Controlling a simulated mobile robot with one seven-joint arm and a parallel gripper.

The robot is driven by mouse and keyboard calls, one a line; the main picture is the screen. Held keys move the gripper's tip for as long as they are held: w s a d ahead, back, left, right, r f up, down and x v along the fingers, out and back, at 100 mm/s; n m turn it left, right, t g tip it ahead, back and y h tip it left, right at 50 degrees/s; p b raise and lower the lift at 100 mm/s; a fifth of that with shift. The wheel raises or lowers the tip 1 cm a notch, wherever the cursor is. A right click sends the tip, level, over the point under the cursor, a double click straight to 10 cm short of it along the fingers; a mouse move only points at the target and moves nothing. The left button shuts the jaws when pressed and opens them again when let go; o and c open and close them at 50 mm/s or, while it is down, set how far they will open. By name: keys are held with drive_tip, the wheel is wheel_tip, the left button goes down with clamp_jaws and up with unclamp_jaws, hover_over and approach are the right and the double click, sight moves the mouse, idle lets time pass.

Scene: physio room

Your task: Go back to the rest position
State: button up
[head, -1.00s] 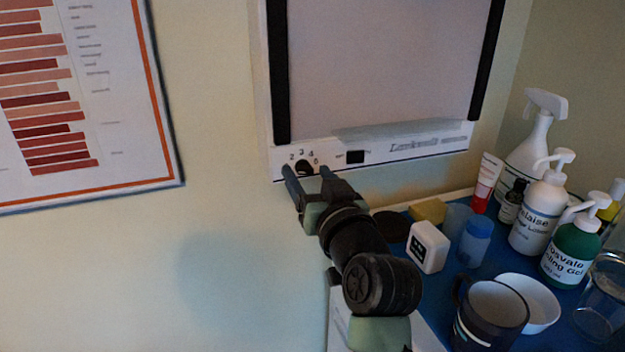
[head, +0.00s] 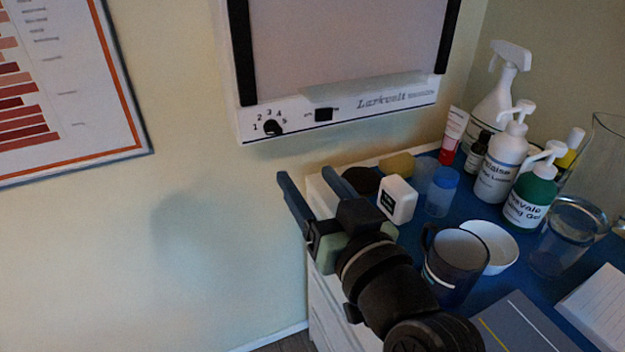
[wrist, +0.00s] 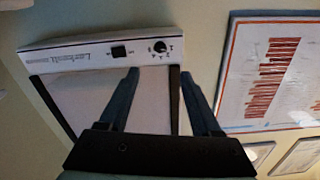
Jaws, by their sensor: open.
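My gripper (head: 318,192) is open and empty. In the head view it is in front of the left end of the blue-topped cabinet, below the wall-mounted Larkwell light box (head: 370,98) and apart from it. The light box has a black dial (head: 272,127) with numbers around it and a black switch (head: 323,114). In the wrist view the light box appears upside down, with the dial (wrist: 160,46) beyond my two fingers (wrist: 160,95). Nothing is between the fingers.
The cabinet top holds a white box (head: 397,200), a dark mug (head: 455,262), a white bowl (head: 488,246), a green pump bottle (head: 530,198), a white pump bottle (head: 500,160) and a spray bottle (head: 497,100). A framed chart (head: 60,90) hangs left. The wall between is bare.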

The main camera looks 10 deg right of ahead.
drive_tip(key=s+a+r+t+h, duration=0.1)
drive_tip(key=s+r+t+h, duration=0.2)
drive_tip(key=r, duration=0.7)
drive_tip(key=s+a+r+m+t, duration=0.15)
drive_tip(key=s+r+t, duration=0.25)
drive_tip(key=r, duration=0.5)
drive_tip(key=s+a+r+t+h, duration=0.2)
drive_tip(key=s+r+t, duration=0.15)
drive_tip(key=r, duration=0.65)
wheel_tip(320, 180, up, 29)
drive_tip(key=p, duration=2.8)
drive_tip(key=shift+s+d+h+p, duration=0.15)
drive_tip(key=shift+s+h+p, duration=0.2)
drive_tip(key=shift+s, duration=0.1)
